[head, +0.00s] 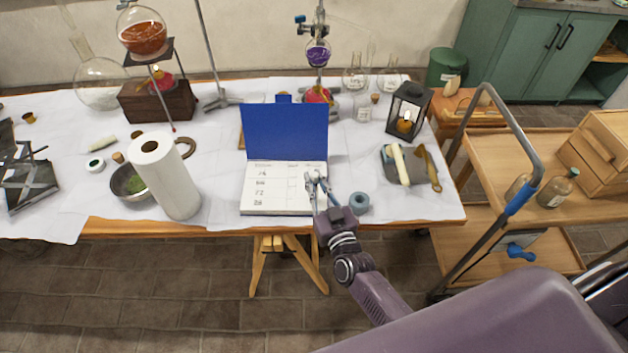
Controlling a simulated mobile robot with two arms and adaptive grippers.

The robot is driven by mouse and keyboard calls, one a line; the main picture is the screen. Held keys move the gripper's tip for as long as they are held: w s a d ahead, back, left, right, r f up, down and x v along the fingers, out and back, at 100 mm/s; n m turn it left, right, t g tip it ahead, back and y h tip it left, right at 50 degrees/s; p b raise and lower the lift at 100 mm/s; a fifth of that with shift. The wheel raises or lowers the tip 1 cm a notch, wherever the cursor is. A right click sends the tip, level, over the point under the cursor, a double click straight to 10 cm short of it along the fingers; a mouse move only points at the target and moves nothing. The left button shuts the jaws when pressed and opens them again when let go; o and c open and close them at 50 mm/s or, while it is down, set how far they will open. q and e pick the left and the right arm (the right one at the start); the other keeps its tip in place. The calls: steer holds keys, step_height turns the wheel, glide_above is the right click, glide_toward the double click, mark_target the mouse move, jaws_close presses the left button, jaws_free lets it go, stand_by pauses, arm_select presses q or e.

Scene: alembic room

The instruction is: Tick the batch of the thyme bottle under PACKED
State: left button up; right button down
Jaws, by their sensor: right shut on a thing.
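An open book (262,208) with a raised blue cover lies at the table's front middle. Its white page has rows of handwritten numbers on the left and column headings too small to read. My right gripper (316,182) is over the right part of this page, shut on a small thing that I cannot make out. The fingers hide part of the right column, and I cannot tell whether the tip touches the paper. Glass bottles (556,188) stand on the trolley at the right; their labels are not legible, so I cannot tell which is thyme. My left gripper is not in view.
A blue-grey ring (359,202) lies just right of my right gripper. A lantern (408,108) and glassware on stands are behind. The trolley (489,149) is at the right.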

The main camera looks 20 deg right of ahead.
steer(key=shift+w+d, duration=0.1)
steer(key=shift+d, duration=0.1)
stand_by(0.5)
step_height(320, 180, up, 6)
steer(key=p, duration=0.6)
stand_by(0.6)
